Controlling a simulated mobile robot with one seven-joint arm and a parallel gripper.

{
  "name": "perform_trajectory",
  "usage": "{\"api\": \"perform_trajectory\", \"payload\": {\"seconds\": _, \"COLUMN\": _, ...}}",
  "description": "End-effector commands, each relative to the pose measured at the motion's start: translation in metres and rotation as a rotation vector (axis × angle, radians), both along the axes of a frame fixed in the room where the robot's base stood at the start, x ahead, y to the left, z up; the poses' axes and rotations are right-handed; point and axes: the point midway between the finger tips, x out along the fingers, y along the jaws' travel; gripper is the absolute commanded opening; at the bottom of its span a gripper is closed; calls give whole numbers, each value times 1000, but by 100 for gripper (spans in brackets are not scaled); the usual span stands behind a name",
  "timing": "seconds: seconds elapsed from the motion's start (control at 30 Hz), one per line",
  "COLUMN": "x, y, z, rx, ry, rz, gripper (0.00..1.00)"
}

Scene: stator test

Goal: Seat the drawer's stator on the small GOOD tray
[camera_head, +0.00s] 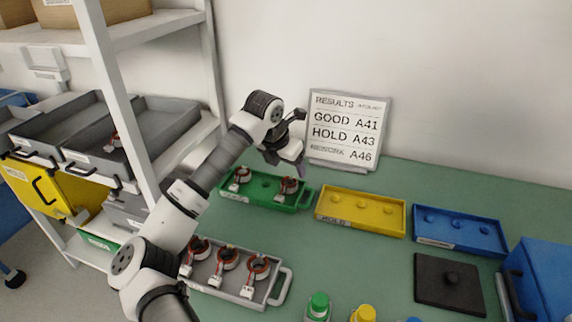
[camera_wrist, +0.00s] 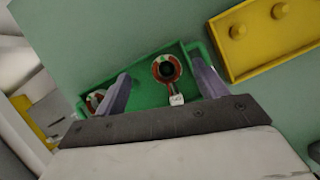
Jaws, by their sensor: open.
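The green tray (camera_head: 262,204) lies on the bench below the results board, whose GOOD line reads A41. A stator (camera_head: 241,176) sits at its left end and another stator (camera_head: 288,187) at its right end; the middle peg is bare. My gripper (camera_head: 299,167) is open and empty above the tray's right end. In the wrist view the right-end stator (camera_wrist: 167,69) shows between the spread fingers of my gripper (camera_wrist: 161,72), with its white tag towards me. One stator (camera_head: 115,141) lies in an open grey drawer (camera_head: 90,155) on the shelf at left.
A grey tray (camera_head: 235,286) with several stators lies in front. An empty yellow tray (camera_head: 360,211) and an empty blue tray (camera_head: 460,230) lie to the right. The results board (camera_head: 346,130) stands behind.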

Motion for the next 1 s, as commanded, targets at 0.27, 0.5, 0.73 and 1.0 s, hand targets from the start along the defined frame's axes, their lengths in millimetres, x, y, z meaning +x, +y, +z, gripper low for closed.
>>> {"api": "perform_trajectory", "payload": {"seconds": 0.27, "x": 0, "y": 0, "z": 0, "rx": 0, "ry": 0, "rz": 0, "gripper": 83}}
{"api": "perform_trajectory", "payload": {"seconds": 0.5, "x": -4, "y": 4, "z": 12, "rx": 1, "ry": -3, "rz": 2, "gripper": 83}}
{"api": "perform_trajectory", "payload": {"seconds": 0.73, "x": -20, "y": 14, "z": 57, "rx": 4, "ry": -5, "rz": 0, "gripper": 83}}
{"api": "perform_trajectory", "payload": {"seconds": 1.0, "x": -37, "y": 26, "z": 108, "rx": 2, "ry": -3, "rz": 2, "gripper": 83}}
